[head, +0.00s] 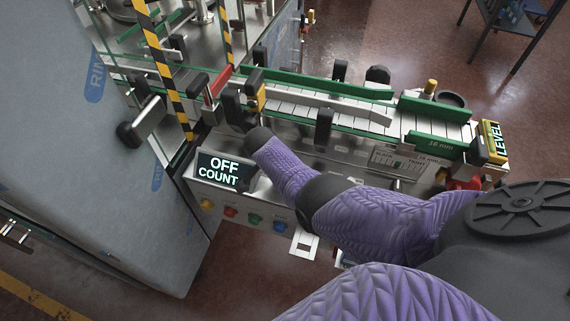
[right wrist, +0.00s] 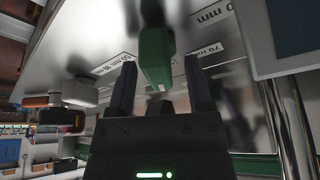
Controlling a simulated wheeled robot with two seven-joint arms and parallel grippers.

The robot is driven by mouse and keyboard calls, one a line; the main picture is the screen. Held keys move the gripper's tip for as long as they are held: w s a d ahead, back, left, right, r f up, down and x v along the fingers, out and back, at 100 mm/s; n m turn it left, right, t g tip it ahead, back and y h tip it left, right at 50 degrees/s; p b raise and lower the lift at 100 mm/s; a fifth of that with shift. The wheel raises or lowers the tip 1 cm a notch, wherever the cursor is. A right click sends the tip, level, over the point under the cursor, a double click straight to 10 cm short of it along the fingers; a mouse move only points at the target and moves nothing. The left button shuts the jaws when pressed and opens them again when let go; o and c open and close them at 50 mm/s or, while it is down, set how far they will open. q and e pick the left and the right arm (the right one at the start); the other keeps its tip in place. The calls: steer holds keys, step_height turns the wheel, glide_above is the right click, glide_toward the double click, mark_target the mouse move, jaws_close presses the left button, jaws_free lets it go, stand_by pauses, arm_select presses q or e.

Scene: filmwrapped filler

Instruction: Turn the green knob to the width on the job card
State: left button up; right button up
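The green knob (right wrist: 156,58) is in the right wrist view, on a shiny metal panel with small mm labels. One label (right wrist: 211,48) to its right reads 70 mm; another (right wrist: 113,64) lies to its left. My right gripper (right wrist: 160,84) is open, with one dark finger on each side of the knob's near end. Gaps show at both sides, and I see no clear contact. In the head view my right gripper (head: 236,108) reaches the machine at the end of the purple arm; the knob is hidden there. I cannot identify a readable job card. My left gripper is not in view.
A display (head: 220,170) reads OFF COUNT above several coloured buttons. A conveyor with green guide rails (head: 330,84) runs right, to a yellow LEVEL box (head: 493,142). A striped post (head: 165,70) and a grey cabinet (head: 90,150) stand left. A white frame-like piece (head: 304,243) shows below.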

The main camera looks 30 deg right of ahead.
steer(key=p+v, duration=0.5)
steer(key=v, duration=0.5)
